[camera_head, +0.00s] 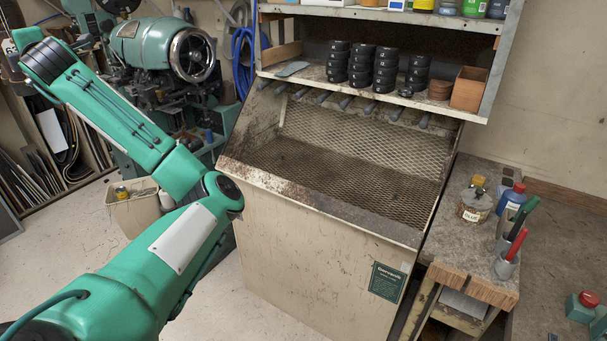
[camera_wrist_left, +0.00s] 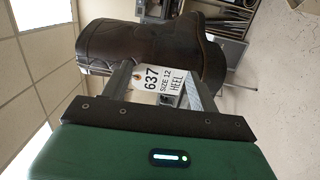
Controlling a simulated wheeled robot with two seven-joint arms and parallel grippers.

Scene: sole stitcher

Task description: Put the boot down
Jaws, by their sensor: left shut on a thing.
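The dark brown boot (camera_wrist_left: 135,42) fills the upper part of the left wrist view. My left gripper (camera_wrist_left: 157,88) is shut on it, with the two grey fingers reaching up to the boot. A white tag (camera_wrist_left: 153,79) reading "637 SIZE 12 HEEL" hangs between the fingers and covers part of the grip. The boot is not visible in the head view, where only links of my left arm show. My right gripper is in neither view.
A bench with a sunken mesh bed (camera_head: 340,150) stands ahead, under a shelf of stacked black rolls (camera_head: 361,68). A green machine (camera_head: 150,42) stands behind my left arm.

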